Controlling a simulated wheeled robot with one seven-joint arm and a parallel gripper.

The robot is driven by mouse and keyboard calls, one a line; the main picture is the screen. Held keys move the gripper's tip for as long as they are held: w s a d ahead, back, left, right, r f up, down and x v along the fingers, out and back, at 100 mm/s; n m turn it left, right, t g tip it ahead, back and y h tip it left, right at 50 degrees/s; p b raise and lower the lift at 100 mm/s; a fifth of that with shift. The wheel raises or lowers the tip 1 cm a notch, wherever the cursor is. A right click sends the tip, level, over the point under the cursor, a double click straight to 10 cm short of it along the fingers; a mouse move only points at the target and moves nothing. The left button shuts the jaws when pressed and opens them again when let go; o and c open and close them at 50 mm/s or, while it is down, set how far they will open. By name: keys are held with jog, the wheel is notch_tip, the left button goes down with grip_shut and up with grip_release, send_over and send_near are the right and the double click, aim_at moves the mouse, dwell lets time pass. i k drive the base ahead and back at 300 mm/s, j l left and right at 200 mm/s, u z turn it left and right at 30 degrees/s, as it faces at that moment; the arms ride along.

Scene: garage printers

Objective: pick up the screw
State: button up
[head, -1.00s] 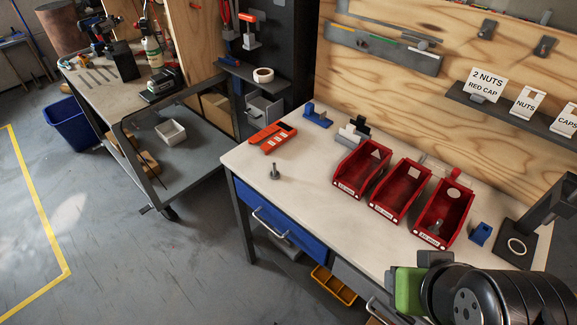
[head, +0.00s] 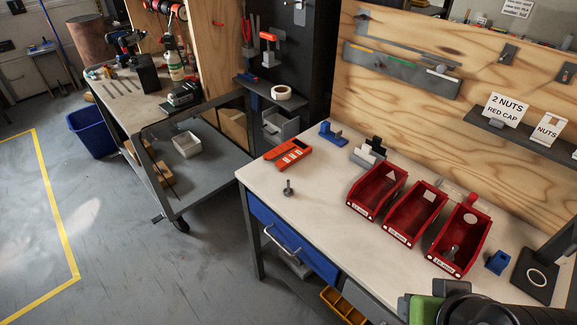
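A small dark grey screw (head: 288,188) stands upright, its wide end on the bare left part of the white workbench top (head: 310,215). It is apart from everything around it. Another small metal piece (head: 453,251), perhaps a screw, is in the rightmost red bin (head: 462,235). My arm shows at the lower right corner, with a green part and dark rounded links. My gripper's fingertips are not visible in the head view.
An orange tool (head: 289,153) lies behind the screw. A blue holder (head: 330,133) and grey-black blocks (head: 369,152) stand at the back. Other red bins (head: 377,190) (head: 415,213) stand to the right. A grey cart (head: 205,180) is left of the bench.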

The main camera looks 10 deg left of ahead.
aim_at(287, 192)
jog(key=i+j+u, duration=0.2)
jog(key=j+u, duration=0.15)
jog(key=i+j+u, duration=0.6)
jog(key=j+u, duration=0.15)
